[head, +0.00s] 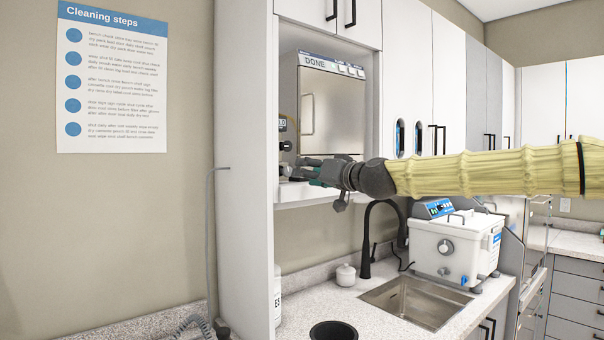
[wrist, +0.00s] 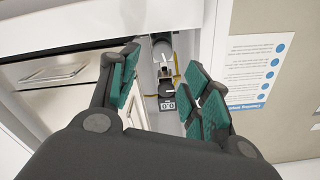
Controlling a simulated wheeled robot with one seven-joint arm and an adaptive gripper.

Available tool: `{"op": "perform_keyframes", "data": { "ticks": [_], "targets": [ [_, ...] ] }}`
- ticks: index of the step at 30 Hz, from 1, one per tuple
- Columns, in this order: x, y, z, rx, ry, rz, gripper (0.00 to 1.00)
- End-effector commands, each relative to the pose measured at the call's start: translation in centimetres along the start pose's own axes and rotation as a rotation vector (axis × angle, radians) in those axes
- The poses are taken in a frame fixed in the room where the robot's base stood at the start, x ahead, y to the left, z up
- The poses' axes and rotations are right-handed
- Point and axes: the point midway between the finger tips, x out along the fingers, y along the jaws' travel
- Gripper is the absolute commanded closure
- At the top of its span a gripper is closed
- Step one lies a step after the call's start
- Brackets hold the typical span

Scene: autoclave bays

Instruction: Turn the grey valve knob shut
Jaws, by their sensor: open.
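My gripper (head: 303,171) reaches left across the head view to the narrow control strip beside the autoclave. In the wrist view my gripper (wrist: 163,63) is open, its green-padded fingers apart with nothing held between them. A small pale grey fitting, likely the valve knob (wrist: 163,70), shows in the gap between the fingers, beyond the tips. Beside it are a dark round knob (wrist: 166,89) and a small display (wrist: 168,105) reading 0.0. In the head view a black knob (head: 285,145) sits just above my fingers, which partly hide the fittings below it. Contact cannot be told.
The autoclave (head: 333,110) has a closed door and a DONE label. A white side panel (head: 244,170) stands close left of the strip. Below are a black faucet (head: 368,235), a sink (head: 415,302) and a white bath unit (head: 447,245). A cleaning poster (head: 112,80) hangs left.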

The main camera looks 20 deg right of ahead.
Motion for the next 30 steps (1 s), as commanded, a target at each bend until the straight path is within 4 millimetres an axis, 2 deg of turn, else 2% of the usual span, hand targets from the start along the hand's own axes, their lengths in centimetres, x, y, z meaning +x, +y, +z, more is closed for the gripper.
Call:
{"op": "perform_keyframes", "data": {
  "ticks": [6,12,30],
  "targets": [
    [-2.3,-0.1,-0.1,-0.001,0.001,-0.001,0.52],
    [-3.5,0.0,-0.1,0.0,0.001,-0.001,0.52],
    [-3.5,-0.1,-0.3,-0.041,-0.001,0.009,0.51]
  ]
}}
